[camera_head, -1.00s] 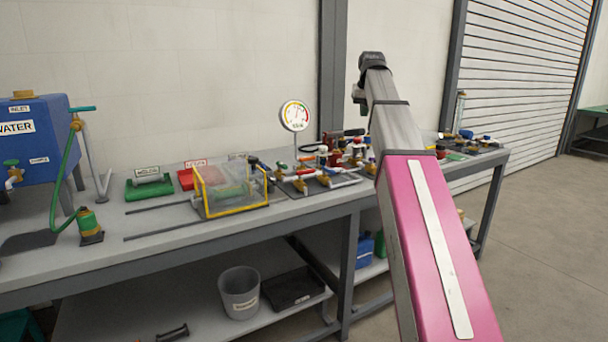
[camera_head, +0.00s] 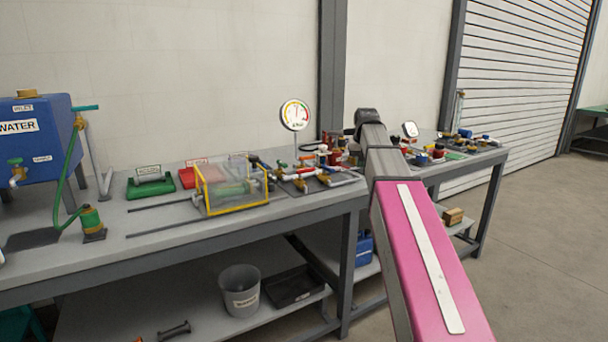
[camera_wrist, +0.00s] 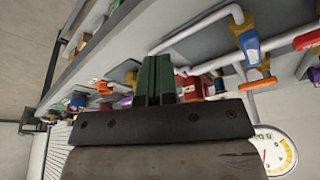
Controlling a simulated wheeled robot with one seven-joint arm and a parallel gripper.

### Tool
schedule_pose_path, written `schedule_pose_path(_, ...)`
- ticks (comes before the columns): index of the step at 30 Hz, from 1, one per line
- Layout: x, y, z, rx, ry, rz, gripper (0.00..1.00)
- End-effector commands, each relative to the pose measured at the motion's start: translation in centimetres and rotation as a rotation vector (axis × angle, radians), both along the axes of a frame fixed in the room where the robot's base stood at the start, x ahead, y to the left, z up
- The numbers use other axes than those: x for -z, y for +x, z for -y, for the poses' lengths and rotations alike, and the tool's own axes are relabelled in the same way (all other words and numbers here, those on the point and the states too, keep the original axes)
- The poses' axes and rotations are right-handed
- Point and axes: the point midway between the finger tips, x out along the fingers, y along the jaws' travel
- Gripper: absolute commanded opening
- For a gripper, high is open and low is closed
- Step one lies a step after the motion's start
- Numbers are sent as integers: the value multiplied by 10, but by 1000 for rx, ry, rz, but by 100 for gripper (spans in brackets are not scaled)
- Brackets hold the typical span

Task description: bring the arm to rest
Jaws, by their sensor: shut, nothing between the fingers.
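My arm, with its pink link, reaches up from the lower right in the head view, and its far end stands in front of the bench. My gripper shows in the wrist view (camera_wrist: 155,80), its two dark green fingers shut together with nothing between them. Pipes and valves of the pump skid appear behind the fingers there, and I see no contact. In the head view the fingers are hidden by the arm.
The grey bench (camera_head: 150,255) runs along the wall. On it stand a blue water tank (camera_head: 40,150), a yellow-framed clear guard (camera_head: 230,187), a pressure gauge (camera_head: 295,115) and valve piping (camera_head: 310,178). A grey bucket (camera_head: 240,290) is on the lower shelf. The floor at right is clear.

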Motion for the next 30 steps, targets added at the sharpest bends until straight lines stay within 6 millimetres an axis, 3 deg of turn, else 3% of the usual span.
schedule_pose_path(1, 27, -11, -1, 0, 0, -18, 0)
schedule_pose_path(3, 56, -20, -2, 0, 0, -34, 0)
schedule_pose_path(12, 172, -68, -7, 1, 0, -107, 0)
schedule_pose_path(21, 273, -133, -11, 1, 0, -179, 0)
schedule_pose_path(30, 357, -210, -15, 0, -1, -250, 0)
